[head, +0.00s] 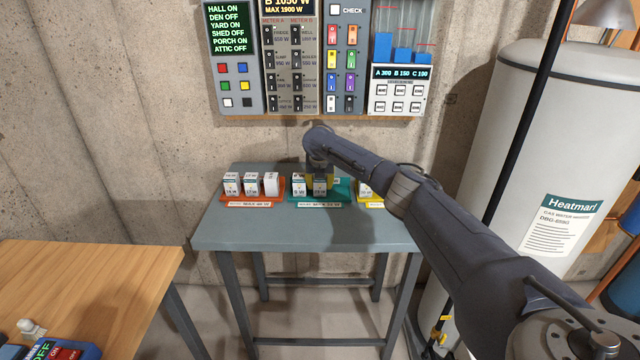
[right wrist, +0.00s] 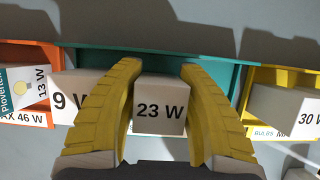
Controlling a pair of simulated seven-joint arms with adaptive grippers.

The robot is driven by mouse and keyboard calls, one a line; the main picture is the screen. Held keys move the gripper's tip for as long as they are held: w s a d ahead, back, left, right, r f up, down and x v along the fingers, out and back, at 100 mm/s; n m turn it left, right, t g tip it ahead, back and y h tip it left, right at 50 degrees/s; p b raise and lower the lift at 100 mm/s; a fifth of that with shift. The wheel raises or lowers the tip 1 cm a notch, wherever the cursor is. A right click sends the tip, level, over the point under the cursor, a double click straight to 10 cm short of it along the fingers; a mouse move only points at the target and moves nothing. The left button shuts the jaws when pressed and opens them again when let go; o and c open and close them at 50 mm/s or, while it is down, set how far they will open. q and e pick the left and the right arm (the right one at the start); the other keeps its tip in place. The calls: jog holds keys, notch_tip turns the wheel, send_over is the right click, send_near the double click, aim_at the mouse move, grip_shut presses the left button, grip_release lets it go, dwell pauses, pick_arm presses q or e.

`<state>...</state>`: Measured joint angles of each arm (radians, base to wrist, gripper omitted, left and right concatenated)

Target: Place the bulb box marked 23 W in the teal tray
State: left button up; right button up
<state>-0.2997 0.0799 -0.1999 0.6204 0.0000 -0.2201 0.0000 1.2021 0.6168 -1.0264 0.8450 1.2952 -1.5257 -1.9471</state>
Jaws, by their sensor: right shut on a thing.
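The bulb box marked 23 W (right wrist: 160,105) sits between the yellow fingers of my right gripper (right wrist: 158,70) in the right wrist view. The fingers are shut on its sides. In the head view this gripper (head: 322,177) points down over the teal tray (head: 345,191) with the box (head: 320,188) low at the tray. The teal tray also shows behind the box in the right wrist view (right wrist: 95,58). I cannot tell whether the box touches the tray floor. A 9 W box (right wrist: 68,98) stands just left of it. My left gripper is not in view.
An orange tray (head: 283,193) with several boxes stands left of the teal tray, and a yellow tray (head: 372,203) with a 30 W box (right wrist: 285,108) stands right. The front of the grey table (head: 300,230) is clear. A wall panel (head: 320,60) hangs behind.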

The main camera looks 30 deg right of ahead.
jog(key=shift+f, duration=0.1)
jog(key=o, duration=1.1)
jog(key=shift+o, duration=0.2)
jog(key=v, duration=1.2)
